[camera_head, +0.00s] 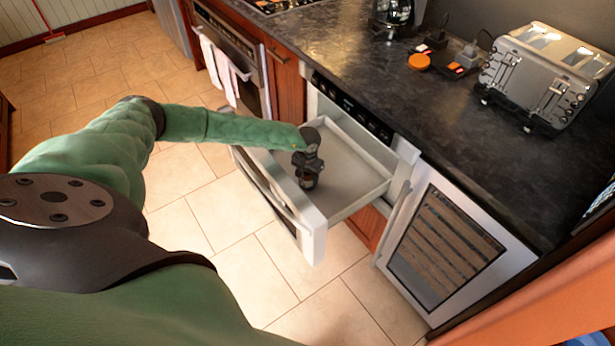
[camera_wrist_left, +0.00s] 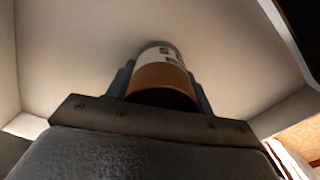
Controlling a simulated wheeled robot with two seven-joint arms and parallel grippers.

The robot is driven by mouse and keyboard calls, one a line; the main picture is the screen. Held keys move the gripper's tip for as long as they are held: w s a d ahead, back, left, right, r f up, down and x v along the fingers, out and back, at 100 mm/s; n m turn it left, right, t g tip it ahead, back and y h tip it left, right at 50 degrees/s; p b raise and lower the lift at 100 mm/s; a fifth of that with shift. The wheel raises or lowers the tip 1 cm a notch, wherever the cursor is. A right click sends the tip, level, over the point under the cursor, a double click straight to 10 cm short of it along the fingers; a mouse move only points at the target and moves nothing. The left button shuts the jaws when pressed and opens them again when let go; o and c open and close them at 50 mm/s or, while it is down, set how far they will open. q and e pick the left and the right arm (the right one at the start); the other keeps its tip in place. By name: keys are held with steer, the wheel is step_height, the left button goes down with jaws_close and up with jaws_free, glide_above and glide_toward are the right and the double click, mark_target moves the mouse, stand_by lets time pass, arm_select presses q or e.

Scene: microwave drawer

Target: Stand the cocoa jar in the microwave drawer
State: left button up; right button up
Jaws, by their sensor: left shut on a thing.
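The microwave drawer (camera_head: 352,172) is pulled open below the counter, and its pale inside fills much of the left wrist view (camera_wrist_left: 60,60). My left gripper (camera_head: 309,172) reaches down into the drawer. It is shut on the cocoa jar (camera_head: 308,183), which shows small and dark below the fingers in the head view. In the left wrist view the jar (camera_wrist_left: 165,75) has a brown-orange band and a white label, with a finger on each side. I cannot tell whether its base touches the drawer floor. My right gripper is not in view.
A glass-fronted cabinet (camera_head: 440,245) stands right of the drawer. An oven (camera_head: 230,45) with towels is left. The drawer floor around the jar is clear.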

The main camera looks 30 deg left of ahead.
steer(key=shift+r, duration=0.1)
arm_select(q)
steer(key=o, duration=1.1)
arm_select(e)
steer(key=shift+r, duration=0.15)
arm_select(q)
steer(key=shift+r, duration=0.1)
steer(key=shift+w+r, duration=0.1)
steer(key=shift+r, duration=0.5)
steer(key=shift+r+b, duration=0.4)
steer(key=shift+r, duration=0.55)
step_height(320, 180, up, 9)
steer(key=b, duration=0.2)
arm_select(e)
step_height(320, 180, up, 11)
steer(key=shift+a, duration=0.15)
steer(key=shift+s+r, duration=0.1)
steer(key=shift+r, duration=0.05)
